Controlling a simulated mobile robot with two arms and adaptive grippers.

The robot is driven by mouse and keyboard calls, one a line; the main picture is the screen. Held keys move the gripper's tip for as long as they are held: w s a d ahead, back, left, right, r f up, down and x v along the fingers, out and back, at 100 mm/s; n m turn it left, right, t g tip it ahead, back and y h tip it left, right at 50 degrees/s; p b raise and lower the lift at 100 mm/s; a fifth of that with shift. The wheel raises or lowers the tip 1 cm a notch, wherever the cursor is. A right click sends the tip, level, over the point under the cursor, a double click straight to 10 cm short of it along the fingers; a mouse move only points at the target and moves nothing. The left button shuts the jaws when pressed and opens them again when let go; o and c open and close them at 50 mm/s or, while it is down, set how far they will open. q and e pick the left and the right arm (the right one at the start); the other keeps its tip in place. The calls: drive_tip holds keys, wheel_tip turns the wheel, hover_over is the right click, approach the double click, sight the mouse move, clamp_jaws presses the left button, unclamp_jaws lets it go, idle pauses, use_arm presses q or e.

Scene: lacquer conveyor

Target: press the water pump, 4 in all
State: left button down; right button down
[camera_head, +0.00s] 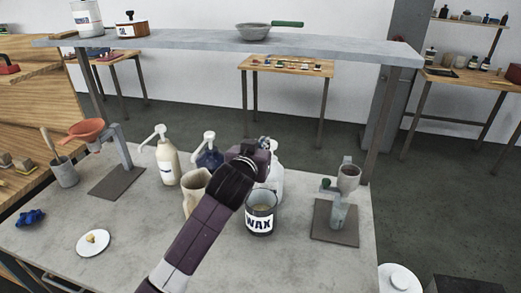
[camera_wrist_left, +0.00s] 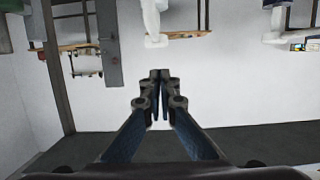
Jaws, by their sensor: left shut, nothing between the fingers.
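Three pump bottles stand on the grey workbench: a cream one (camera_head: 167,165) with a white pump head, a dark blue one (camera_head: 208,157), and a white one (camera_head: 276,178) partly hidden behind my left gripper. I cannot read which one holds water. My left gripper (camera_head: 264,145) is shut and empty, at the top of the white bottle; the arm hides whether it touches. In the left wrist view the closed fingertips (camera_wrist_left: 160,76) point away, with a white pump-like shape (camera_wrist_left: 156,24) beyond them. My right gripper is not in view.
A WAX tin (camera_head: 260,214) and a beige jug (camera_head: 194,190) stand close to my left arm. A funnel stand (camera_head: 117,180) is at left, another stand (camera_head: 335,222) at right. A raised shelf (camera_head: 220,40) crosses behind. The front right bench is clear.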

use_arm(q)
drive_tip(key=shift+b+v, duration=0.3)
drive_tip(key=shift+v, duration=1.5)
drive_tip(key=shift+d+r, duration=0.1)
drive_tip(key=shift+r, duration=0.05)
